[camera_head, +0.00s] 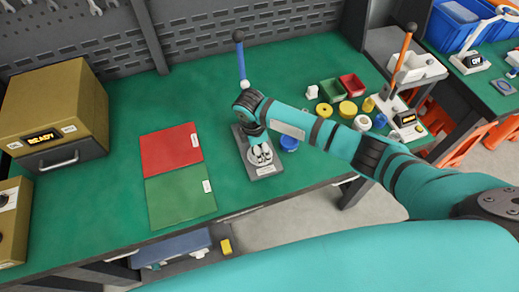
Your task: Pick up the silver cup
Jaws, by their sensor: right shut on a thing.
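My right arm reaches in from the right over the green bench. Its gripper (260,148) points down over a grey test stand (268,171) with a blue-handled lever. The gripper is shut on the silver cup (262,157), a small shiny piece at the stand's base. The fingers and wrist hide part of the cup. I cannot tell whether it touches the stand. My left gripper is not in view.
A red mat (170,148) and a green mat (180,196) lie left of the stand. A blue cap (289,142) sits close by on its right. Green (332,90) and red (352,84) bins and an orange-handled press (401,60) stand farther right. A brown oven (54,112) is at left.

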